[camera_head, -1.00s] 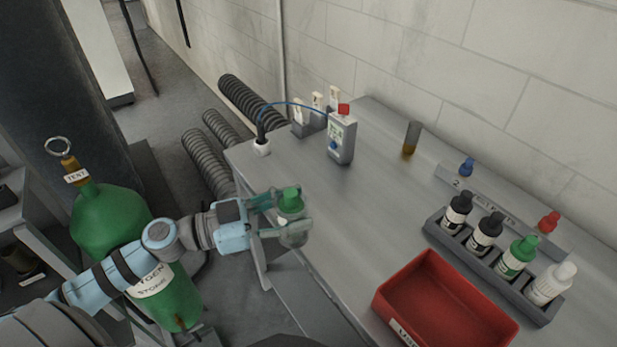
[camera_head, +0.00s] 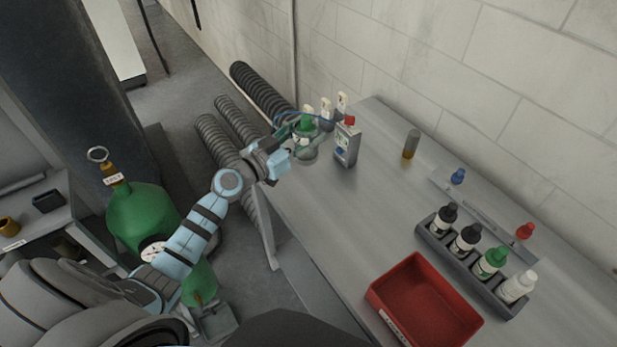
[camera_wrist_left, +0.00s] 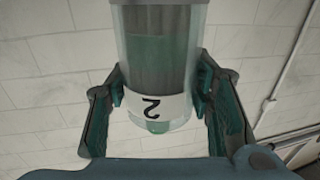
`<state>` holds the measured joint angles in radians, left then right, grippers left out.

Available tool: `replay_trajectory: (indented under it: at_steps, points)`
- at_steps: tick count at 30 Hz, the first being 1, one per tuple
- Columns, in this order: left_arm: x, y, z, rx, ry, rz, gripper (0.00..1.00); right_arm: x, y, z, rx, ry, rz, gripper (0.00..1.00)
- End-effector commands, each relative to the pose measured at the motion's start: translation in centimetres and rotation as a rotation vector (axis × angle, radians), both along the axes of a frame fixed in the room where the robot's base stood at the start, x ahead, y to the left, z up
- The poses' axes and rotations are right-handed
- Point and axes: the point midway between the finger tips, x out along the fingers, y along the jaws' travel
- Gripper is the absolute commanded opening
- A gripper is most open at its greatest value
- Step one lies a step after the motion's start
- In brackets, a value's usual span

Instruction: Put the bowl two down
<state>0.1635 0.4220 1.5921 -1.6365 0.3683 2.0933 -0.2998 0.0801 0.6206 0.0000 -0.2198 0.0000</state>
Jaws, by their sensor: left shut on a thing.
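My left gripper (camera_head: 303,140) is shut on a clear vessel with a green top, bowl two (camera_head: 305,154), near the far left corner of the bench. In the left wrist view the same bowl (camera_wrist_left: 150,48) shows between the two fingers, with a white label marked 2 that appears upside down. In the head view it is just left of the grey handheld meter (camera_head: 347,146). I cannot tell whether its base touches the bench. My right gripper is not in view.
White-topped items (camera_head: 334,106) stand behind the bowl at the wall. A small amber vial (camera_head: 411,144) stands right of the meter. A rack of several bottles (camera_head: 430,237) and a red tray (camera_head: 376,301) occupy the right and near bench. The middle bench is clear.

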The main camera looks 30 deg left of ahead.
Motion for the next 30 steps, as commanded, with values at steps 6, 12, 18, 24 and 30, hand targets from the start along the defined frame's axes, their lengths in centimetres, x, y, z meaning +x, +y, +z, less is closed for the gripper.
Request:
replay_trajectory:
  at_steps: [6,12,18,24,30]
  points:
    - [0.0,0.0,-5.4,-0.006,0.007,0.000,0.07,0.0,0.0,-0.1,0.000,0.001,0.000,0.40]
    - [0.0,0.0,-10.4,0.000,0.001,0.001,0.07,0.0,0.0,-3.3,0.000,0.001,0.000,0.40]
    - [0.0,0.0,-13.6,0.001,0.000,0.000,0.07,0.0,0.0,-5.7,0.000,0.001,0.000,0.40]
    - [0.0,0.0,-15.1,0.002,-0.002,0.000,0.07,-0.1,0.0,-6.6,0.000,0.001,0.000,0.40]
    - [0.0,0.0,-15.0,0.002,-0.002,0.000,0.07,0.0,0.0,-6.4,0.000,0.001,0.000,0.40]
